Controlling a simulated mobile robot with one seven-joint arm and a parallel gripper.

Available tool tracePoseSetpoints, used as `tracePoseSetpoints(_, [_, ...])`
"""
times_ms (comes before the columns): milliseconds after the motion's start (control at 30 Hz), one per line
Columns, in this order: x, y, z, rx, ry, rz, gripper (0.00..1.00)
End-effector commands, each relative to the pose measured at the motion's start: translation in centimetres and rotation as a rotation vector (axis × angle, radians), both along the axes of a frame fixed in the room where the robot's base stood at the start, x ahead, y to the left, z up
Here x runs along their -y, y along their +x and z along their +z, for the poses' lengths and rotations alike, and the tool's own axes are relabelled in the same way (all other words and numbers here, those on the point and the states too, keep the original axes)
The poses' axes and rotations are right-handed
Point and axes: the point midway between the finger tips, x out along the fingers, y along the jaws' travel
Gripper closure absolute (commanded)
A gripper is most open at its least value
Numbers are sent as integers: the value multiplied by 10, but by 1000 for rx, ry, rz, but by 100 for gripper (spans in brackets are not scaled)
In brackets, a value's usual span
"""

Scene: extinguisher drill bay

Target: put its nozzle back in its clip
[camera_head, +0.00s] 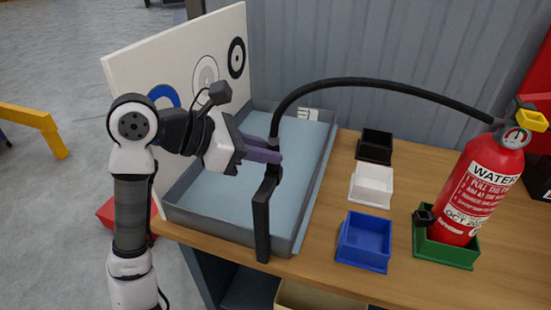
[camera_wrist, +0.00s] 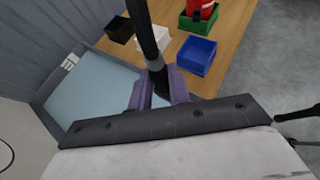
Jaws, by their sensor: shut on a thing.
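The red extinguisher (camera_head: 480,188) stands upright in a green bin on the bench at the right; only its lower part shows in the wrist view (camera_wrist: 208,4). Its black hose (camera_head: 385,84) arches left from the head to my gripper. My gripper (camera_head: 274,151), with purple fingers, is shut on the hose's nozzle end (camera_wrist: 157,72) above the tray. Fingers and wrist partly hide the nozzle. A small black clip (camera_head: 424,216) sits low on the extinguisher's left side and looks empty. The nozzle is well apart from it, to the left.
A grey tray (camera_head: 322,165) with a pale blue floor lies below my gripper. A black upright bar (camera_head: 262,222) shows at its front; whether it joins the nozzle is unclear. Black (camera_head: 375,146), white (camera_head: 371,186), blue (camera_head: 364,240) and green (camera_head: 445,250) bins stand rightward. A target board (camera_head: 180,60) stands behind left.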

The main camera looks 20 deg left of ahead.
Motion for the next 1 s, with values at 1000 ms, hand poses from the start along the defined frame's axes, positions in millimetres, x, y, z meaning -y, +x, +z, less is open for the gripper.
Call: tracePoseSetpoints(1000, [0, 0, 45, 2, 0, 0, 100])
